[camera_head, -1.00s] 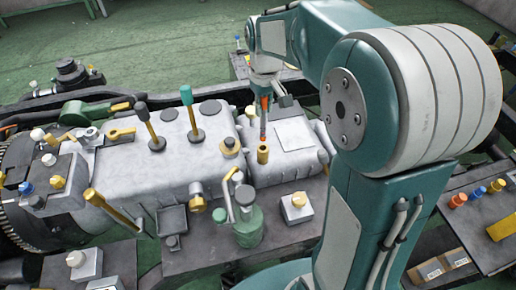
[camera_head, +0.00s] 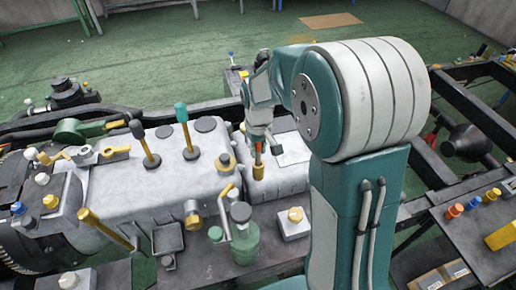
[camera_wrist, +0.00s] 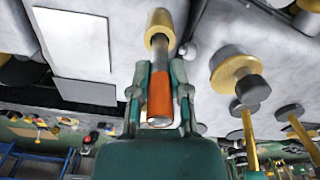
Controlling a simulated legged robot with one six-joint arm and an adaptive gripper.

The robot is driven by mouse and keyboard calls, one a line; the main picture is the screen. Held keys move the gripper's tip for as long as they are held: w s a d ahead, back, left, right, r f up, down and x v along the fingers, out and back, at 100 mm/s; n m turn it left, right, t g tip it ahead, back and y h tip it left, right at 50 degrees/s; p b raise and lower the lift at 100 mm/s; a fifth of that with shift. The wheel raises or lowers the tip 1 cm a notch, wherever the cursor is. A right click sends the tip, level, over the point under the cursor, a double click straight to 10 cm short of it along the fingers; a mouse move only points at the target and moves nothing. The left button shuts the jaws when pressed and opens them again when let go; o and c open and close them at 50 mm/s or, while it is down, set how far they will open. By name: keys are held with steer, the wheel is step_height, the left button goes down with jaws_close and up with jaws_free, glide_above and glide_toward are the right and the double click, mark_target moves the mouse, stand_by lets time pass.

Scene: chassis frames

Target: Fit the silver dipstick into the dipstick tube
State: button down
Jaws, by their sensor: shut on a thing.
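The silver dipstick (camera_wrist: 158,48) has an orange handle (camera_wrist: 160,84); the handle also shows small in the head view (camera_head: 259,148). My gripper (camera_wrist: 160,95) is shut on the handle, one finger on each side. The yellow dipstick tube (camera_wrist: 159,22) stands up from the grey engine block, and it also shows just below the handle in the head view (camera_head: 258,172). A short length of silver shaft shows between handle and tube mouth, in line with it. The shaft appears to be inside the tube; its lower end is hidden.
A yellow-collared cap (camera_wrist: 234,74) stands beside the tube on the block. Teal and black levers (camera_head: 185,130) rise to the left. A green canister (camera_head: 243,238) is nearer, and a side table with coloured caps (camera_head: 475,215) is at right.

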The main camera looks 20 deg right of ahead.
steer(key=c, duration=0.6)
jaws_free()
step_height(320, 180, up, 12)
steer(key=shift+r, duration=0.1)
steer(key=s+r+m+t, duration=0.1)
steer(key=s+t, duration=0.1)
steer(key=s, duration=0.5)
steer(key=s+r+m+t, duration=0.1)
steer(key=s, duration=0.6)
steer(key=s+r+m+t, duration=0.1)
steer(key=s+t, duration=0.1)
steer(key=s, duration=0.5)
steer(key=shift+r+t, duration=0.25)
steer(key=shift+t, duration=0.05)
